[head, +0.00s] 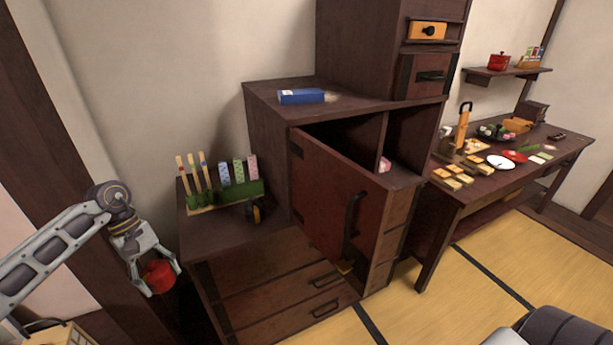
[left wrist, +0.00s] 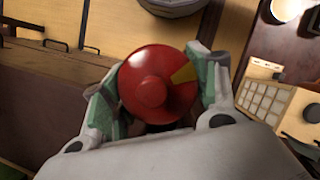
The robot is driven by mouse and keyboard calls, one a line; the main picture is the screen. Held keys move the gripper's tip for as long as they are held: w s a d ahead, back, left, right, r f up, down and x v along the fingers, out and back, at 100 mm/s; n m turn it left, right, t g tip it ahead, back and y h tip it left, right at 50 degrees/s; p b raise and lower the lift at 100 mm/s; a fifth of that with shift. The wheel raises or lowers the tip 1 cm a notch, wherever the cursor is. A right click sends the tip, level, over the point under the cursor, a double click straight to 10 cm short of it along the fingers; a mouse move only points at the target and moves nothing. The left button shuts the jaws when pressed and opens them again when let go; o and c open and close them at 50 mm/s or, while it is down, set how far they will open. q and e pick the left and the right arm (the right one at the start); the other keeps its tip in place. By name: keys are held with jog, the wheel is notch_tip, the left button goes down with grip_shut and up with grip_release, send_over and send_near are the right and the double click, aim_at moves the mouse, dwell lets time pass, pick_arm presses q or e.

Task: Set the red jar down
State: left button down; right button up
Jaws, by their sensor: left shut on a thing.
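The red jar (head: 158,276) is a small round red pot with a knob on its lid. My left gripper (head: 155,270) is shut on it and holds it in the air, to the left of the low wooden cabinet. In the left wrist view the jar (left wrist: 158,84) sits between the two fingers of the gripper (left wrist: 160,95), its lid and knob facing the camera. A yellow patch shows on the lid. The jar's underside is hidden. My right gripper is not seen.
The low cabinet top (head: 215,235) bears a green stand (head: 226,195) with colored sticks and blocks. A taller cabinet's red door (head: 335,200) hangs open. A blue box (head: 301,96) lies on top. A food-laden table (head: 480,185) stands right. Another red pot (head: 499,61) is on the wall shelf.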

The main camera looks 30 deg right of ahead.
pick_arm(q)
jog(key=w+a+f+m+y, duration=0.1)
jog(key=a+f+m+y, duration=0.1)
jog(key=a+f+m, duration=0.4)
jog(key=shift+w+a+f, duration=0.2)
jog(key=shift+a, duration=0.8)
